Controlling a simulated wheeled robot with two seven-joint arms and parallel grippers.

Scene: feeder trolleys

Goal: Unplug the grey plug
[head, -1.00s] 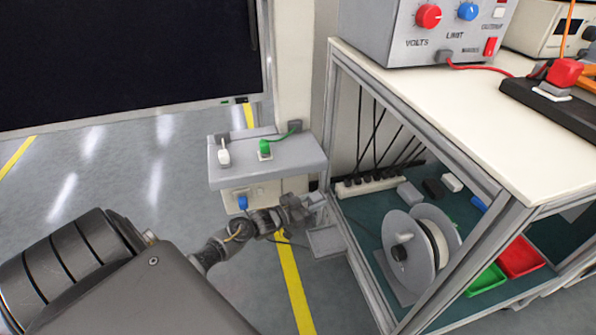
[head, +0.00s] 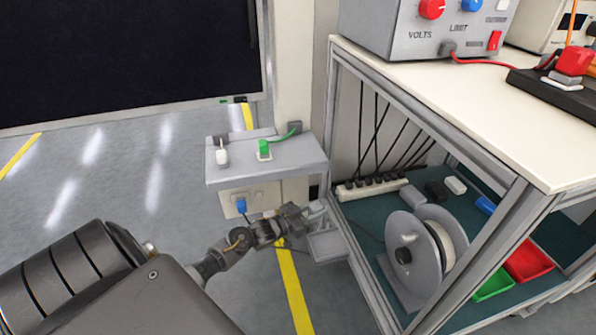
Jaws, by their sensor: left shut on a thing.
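My left gripper (head: 304,213) reaches in from the lower left, below the grey wall shelf and beside the front leg of the bench. It is shut on a small grey thing (head: 316,208), which looks like the grey plug. The gripper hides part of it, and I cannot tell whether it sits in a socket. A blue plug (head: 240,205) sits in the pale socket plate (head: 229,211) under the shelf, left of the gripper. My right gripper is not in view.
A white plug (head: 222,156) and a green plug (head: 264,149) stand on the grey shelf (head: 292,165). A grey box (head: 327,246) is just below the gripper. The bench frame (head: 350,245) is close on the right, with a cable reel (head: 408,256) inside.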

